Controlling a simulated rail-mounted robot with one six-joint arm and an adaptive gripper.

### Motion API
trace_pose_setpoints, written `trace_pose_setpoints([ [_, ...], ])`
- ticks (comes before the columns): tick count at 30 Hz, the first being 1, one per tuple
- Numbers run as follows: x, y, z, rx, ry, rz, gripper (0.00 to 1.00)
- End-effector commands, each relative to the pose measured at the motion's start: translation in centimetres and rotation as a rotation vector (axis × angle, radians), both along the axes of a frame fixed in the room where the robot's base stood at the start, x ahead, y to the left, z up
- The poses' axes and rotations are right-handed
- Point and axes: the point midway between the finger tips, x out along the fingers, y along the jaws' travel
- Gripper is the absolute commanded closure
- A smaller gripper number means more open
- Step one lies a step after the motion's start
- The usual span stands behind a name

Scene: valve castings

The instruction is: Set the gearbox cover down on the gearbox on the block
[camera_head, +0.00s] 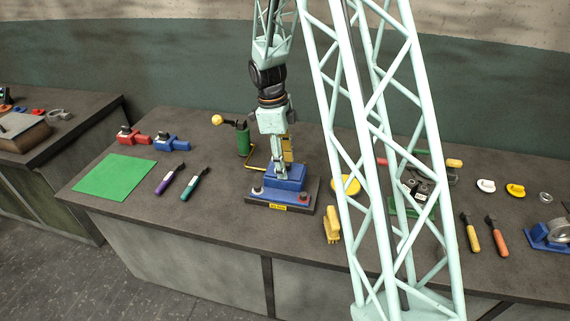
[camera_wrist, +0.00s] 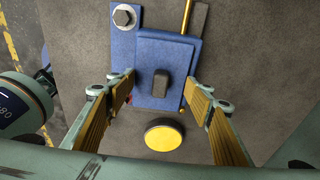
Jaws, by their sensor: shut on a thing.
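The gearbox cover is a blue plate with a dark upright knob, seen in the wrist view (camera_wrist: 152,55) between the fingers. My gripper (camera_wrist: 160,92) is shut on its sides; it also shows in the head view (camera_head: 284,172), pointing down. Under the cover is the blue gearbox (camera_wrist: 118,45), with a bolt at its upper left corner. In the head view the gearbox (camera_head: 268,192) sits on a dark block (camera_head: 252,201) with a yellow label. The cover (camera_head: 291,175) is over the gearbox; I cannot tell whether they touch.
A yellow disc (camera_wrist: 165,137) lies beside the block. A yellow brush-like object (camera_head: 332,222) lies in front right. My lattice arm hides part of the bench. A green mat (camera_head: 115,175) lies at left.

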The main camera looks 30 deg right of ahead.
Motion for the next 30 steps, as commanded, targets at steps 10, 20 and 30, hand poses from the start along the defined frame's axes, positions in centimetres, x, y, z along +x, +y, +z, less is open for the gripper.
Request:
trace_pose_setpoints([
  [10, 0.03, -0.01, -0.23, -0.001, -0.001, 0.000, 0.70],
  [20, 0.03, -0.01, -0.35, -0.001, -0.001, 0.000, 0.44],
  [30, -0.02, 0.01, -0.40, 0.000, 0.000, 0.000, 0.36],
])
